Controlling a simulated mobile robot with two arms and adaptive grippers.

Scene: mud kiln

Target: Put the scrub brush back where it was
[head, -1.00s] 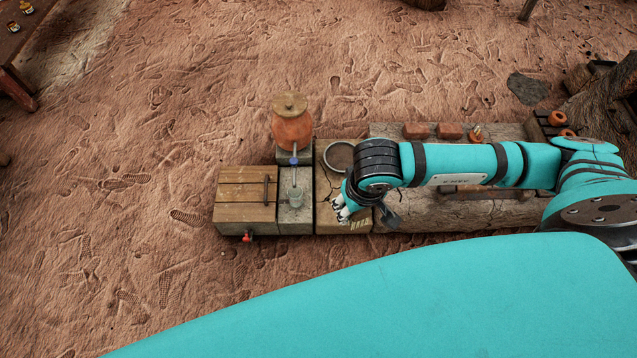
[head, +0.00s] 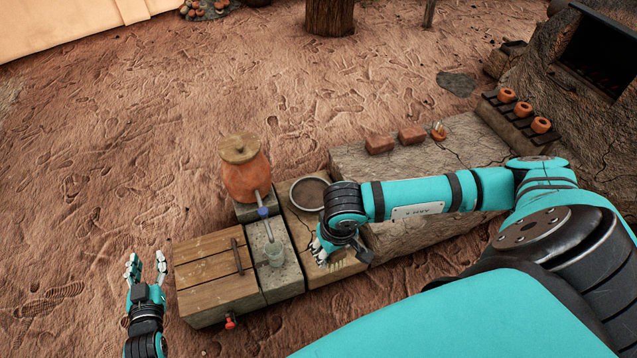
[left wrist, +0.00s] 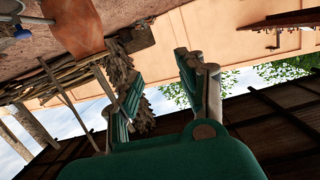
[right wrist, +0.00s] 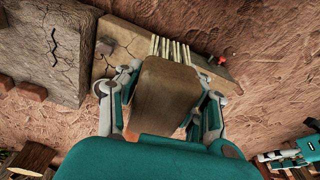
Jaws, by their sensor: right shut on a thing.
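The scrub brush, a brown block (right wrist: 165,95) with pale bristles, is between the fingers of my right gripper (right wrist: 160,92) in the right wrist view. In the head view, the right gripper (head: 322,250) is low over the front of the tan slab (head: 297,225); a little of the brush's bristles (head: 343,264) shows there. The gripper hides most of the brush. I cannot tell whether the brush touches the slab. My left gripper (head: 147,265) is open and empty, left of the wooden-lidded box; its spread fingers also show in the left wrist view (left wrist: 160,85).
A clay jar (head: 246,178) with a lid stands behind a stone basin block holding a glass (head: 275,254). The wooden-lidded box (head: 215,270) is at left. A round bowl (head: 309,193) sits behind the right gripper. Bricks (head: 380,145) lie on the long stone bench (head: 400,170).

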